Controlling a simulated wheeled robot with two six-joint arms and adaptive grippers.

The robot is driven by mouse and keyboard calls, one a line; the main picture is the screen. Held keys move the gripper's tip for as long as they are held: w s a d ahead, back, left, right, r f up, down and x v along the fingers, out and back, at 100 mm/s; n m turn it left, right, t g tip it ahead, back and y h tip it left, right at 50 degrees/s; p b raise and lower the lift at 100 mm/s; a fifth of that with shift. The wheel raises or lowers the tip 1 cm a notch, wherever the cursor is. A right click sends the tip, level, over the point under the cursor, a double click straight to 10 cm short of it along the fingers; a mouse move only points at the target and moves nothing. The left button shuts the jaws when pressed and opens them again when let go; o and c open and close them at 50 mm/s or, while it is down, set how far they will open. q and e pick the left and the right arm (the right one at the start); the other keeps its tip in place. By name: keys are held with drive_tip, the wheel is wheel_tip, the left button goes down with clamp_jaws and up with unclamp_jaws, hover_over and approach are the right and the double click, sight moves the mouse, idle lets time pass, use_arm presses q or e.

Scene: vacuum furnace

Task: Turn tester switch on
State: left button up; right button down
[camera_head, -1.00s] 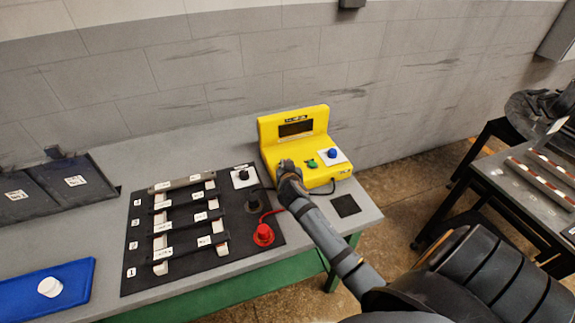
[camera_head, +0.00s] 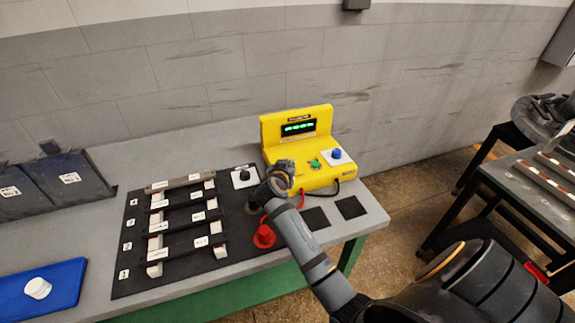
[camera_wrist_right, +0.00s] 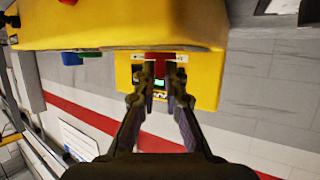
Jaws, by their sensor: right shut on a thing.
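The yellow tester (camera_head: 318,172) stands at the back right of the workbench. Its display (camera_head: 298,128) is lit with green digits. My right gripper (camera_head: 282,170) is at the tester's front left, and its arm hides that part of the tester. In the right wrist view the gripper (camera_wrist_right: 160,72) reaches a small panel on the yellow tester (camera_wrist_right: 208,85). Its fingertips are close together around a small red and dark part, which appears to be the tester switch (camera_wrist_right: 160,57). My left gripper is not in view.
A green knob (camera_head: 315,164) and a blue knob (camera_head: 336,154) are on the tester. A red plug (camera_head: 264,236) stands on the black mat (camera_head: 130,283) beside several labelled bars. A blue tray (camera_head: 62,282) lies at the left. Two dark squares (camera_head: 351,207) are at the bench's right end.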

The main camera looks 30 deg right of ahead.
drive_tip(key=c, duration=1.4)
unclamp_jaws()
drive_tip(key=shift+r, duration=0.25)
wheel_tip(320, 180, up, 9)
drive_tip(key=shift+r, duration=0.2)
